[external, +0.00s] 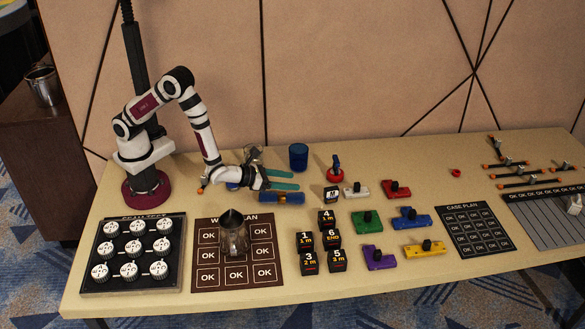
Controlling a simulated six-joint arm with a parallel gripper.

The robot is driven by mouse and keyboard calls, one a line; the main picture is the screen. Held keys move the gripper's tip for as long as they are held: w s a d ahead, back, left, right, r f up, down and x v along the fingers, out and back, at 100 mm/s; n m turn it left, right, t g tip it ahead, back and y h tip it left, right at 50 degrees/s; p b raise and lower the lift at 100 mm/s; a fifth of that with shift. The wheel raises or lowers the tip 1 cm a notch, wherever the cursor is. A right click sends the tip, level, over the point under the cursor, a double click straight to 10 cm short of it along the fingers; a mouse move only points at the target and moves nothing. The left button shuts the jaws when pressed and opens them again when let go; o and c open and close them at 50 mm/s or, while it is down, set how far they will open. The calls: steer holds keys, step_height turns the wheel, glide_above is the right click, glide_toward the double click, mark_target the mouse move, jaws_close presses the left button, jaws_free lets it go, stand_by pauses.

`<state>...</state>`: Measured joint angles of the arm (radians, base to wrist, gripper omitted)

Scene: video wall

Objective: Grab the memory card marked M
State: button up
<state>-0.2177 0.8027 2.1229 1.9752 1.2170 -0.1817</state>
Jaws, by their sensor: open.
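A small dark cube (332,195) with a white face stands on the table, right of centre. Its face carries a dark mark that may be an M, but it is too small to read for sure. My gripper (296,180) is low over the table to the left of this cube, apart from it. Its two teal fingers are spread and point right toward the cube, with nothing seen between them. Several black numbered blocks (326,240) stand in a cluster nearer the front; I make out no M on them.
A blue item (281,198) lies just in front of my gripper. A blue cup (298,157) stands behind it, and a red-based object (335,172) stands behind the cube. Coloured blocks (367,222) lie to the right. A glass pitcher (234,240) stands on a mat in front.

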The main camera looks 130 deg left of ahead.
mark_target(326, 189)
steer(key=shift+m, duration=0.3)
steer(key=x, duration=1)
steer(key=d+f+x, duration=0.1)
steer(key=x, duration=0.5)
steer(key=shift+w+a, duration=0.15)
steer(key=shift+w, duration=0.25)
jaws_close()
